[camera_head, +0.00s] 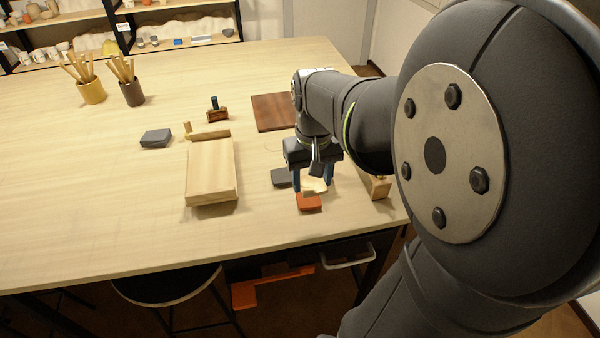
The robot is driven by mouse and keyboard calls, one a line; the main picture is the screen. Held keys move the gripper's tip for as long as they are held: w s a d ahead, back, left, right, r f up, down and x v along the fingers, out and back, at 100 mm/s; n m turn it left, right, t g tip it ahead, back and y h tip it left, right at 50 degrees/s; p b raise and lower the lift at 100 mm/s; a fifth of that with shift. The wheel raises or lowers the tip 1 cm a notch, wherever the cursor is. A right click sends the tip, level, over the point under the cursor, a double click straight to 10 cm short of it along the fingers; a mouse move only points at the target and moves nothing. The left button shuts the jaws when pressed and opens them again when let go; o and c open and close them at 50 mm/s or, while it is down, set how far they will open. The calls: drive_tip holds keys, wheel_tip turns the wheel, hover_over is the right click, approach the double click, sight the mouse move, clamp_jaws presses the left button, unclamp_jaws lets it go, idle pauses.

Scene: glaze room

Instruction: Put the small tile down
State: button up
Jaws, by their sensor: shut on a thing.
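My gripper (313,181) is over the front right of the table, pointing down. Its two dark fingers are shut on a small cream-coloured tile (315,187). An orange-red block (309,204) shows just below and in front of the held tile. I cannot tell whether the tile touches it or is held above it. A dark grey flat piece (282,178) lies to the left of the fingers, partly hidden by my gripper.
A wooden board (211,172) lies to the left, with a grey block (156,138) beyond it. A brown square tile (272,112) and a small wooden stamp-like tool (217,112) lie behind. A wooden block (380,187) stands near the right edge. The left table front is clear.

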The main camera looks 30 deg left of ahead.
drive_tip(key=shift+w+d+r, duration=0.25)
drive_tip(key=shift+d+r, duration=0.05)
drive_tip(key=shift+d, duration=0.1)
drive_tip(key=shift+w+r, duration=0.2)
drive_tip(key=shift+w, duration=0.05)
drive_tip(key=w+a+r, duration=0.1)
drive_tip(key=w+a, duration=1)
drive_tip(key=w, duration=0.3)
drive_tip(key=w+a, duration=1)
drive_tip(key=w, duration=0.4)
hover_over(269, 119)
drive_tip(key=shift+m, duration=0.3)
wheel_tip(269, 119, down, 7)
drive_tip(key=shift+r, duration=0.15)
drive_tip(key=shift+f, duration=1.95)
drive_tip(key=shift+f, duration=0.1)
drive_tip(key=o, duration=1)
drive_tip(key=shift+f, duration=0.1)
